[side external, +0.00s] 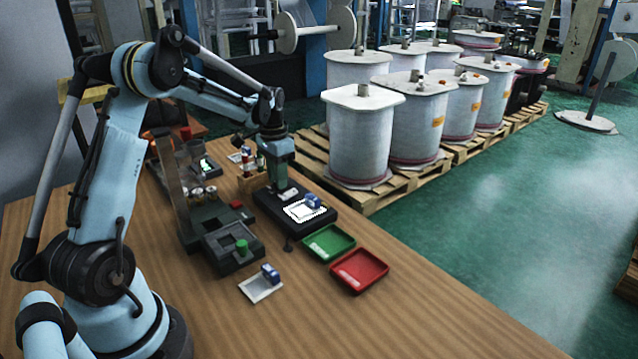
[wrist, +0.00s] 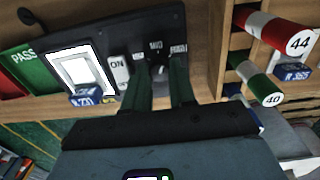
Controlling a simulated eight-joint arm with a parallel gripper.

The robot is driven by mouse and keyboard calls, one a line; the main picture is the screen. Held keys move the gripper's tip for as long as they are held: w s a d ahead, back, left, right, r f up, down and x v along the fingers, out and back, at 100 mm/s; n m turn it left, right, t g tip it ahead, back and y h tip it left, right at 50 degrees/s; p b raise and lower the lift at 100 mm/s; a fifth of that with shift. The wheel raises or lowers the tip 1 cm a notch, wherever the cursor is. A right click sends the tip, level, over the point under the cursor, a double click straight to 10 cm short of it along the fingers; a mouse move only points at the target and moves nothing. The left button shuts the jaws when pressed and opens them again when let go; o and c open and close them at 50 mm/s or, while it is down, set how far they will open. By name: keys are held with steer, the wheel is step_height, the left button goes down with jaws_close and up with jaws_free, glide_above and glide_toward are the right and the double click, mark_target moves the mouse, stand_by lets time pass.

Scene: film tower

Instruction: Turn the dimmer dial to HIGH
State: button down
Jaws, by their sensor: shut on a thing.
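The black light box (wrist: 200,30) carries a lit white panel, an ON rocker switch (wrist: 119,68) and the dimmer dial (wrist: 161,62). In the wrist view, a MID label sits above the dial. Another label at the right is too blurred to read surely. My gripper (wrist: 160,72) has its two dark green fingers on either side of the dial and is shut on it. The fingers hide much of the dial, so I cannot tell where it points. In the side view, my gripper (side external: 281,187) points down at the back end of the light box (side external: 264,204).
A blue block (wrist: 86,97) lies at the panel's edge. Green (side external: 329,242) and red (side external: 360,270) trays stand in front. A wooden rack (wrist: 240,50) with labelled rolls is close by the box. The table's front right is clear.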

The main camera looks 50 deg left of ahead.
steer(key=m, duration=0.6)
steer(key=shift+m, duration=0.4)
stand_by(0.3)
steer(key=c, duration=0.9)
jaws_free()
step_height(320, 180, up, 12)
steer(key=shift+w+a+r, duration=0.1)
